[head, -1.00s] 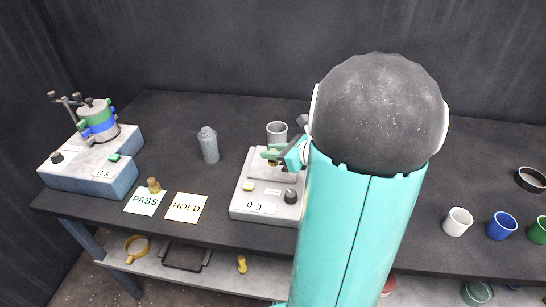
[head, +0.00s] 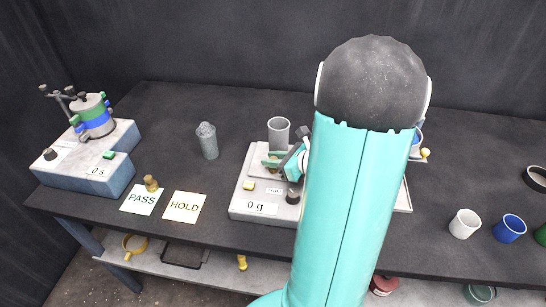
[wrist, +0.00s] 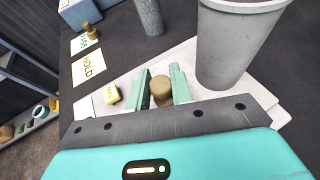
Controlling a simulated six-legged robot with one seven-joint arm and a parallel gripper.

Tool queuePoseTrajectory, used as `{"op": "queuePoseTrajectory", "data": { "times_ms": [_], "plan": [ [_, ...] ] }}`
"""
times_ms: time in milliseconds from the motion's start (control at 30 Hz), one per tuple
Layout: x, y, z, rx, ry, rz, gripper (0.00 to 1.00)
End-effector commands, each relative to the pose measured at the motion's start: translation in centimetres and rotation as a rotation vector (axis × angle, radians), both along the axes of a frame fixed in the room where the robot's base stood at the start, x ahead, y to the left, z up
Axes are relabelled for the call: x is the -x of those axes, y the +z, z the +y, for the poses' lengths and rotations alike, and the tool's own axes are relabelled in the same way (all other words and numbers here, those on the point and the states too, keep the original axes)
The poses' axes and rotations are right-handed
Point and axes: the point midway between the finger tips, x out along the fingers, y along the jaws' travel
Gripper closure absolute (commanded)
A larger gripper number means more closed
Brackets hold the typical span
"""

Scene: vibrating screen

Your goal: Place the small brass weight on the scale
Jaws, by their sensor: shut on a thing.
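The scale (head: 262,207) is a pale box on the bench with a raised plate, a yellow button, a dark knob and a display reading 0 g. My gripper (head: 275,162) is over the scale's plate. In the wrist view its two teal fingers (wrist: 161,90) are shut on the small brass weight (wrist: 161,86), which is upright between them. Whether the weight touches the plate I cannot tell. A grey cup (head: 278,134) stands close beside the fingers, at the back of the scale; in the wrist view the cup (wrist: 230,45) is just right of them.
Another brass weight (head: 151,183) stands at the PASS card (head: 140,200), beside the HOLD card (head: 183,207). A filled grey container (head: 207,141) stands left of the scale. The vibrating device (head: 92,150) is at far left. White (head: 464,223) and blue (head: 508,228) cups stand right.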

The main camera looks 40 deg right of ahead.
Motion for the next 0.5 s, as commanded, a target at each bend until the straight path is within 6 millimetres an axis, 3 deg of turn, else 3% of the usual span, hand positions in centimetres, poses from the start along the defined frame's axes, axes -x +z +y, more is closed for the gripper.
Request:
{"op": "queuePoseTrajectory", "data": {
  "times_ms": [233, 267, 333, 367, 500],
  "plan": [
    [0.09, -0.24, -0.04, -0.001, -0.001, 0.0, 1.0],
    [0.1, -0.23, -0.05, 0.0, -0.001, 0.0, 0.74],
    [0.09, -0.2, -0.07, 0.0, -0.001, 0.0, 0.6],
    [0.09, -0.2, -0.08, 0.0, -0.001, 0.0, 0.56],
    [0.05, -0.2, -0.11, 0.0, -0.001, 0.0, 0.56]
  ]
}}
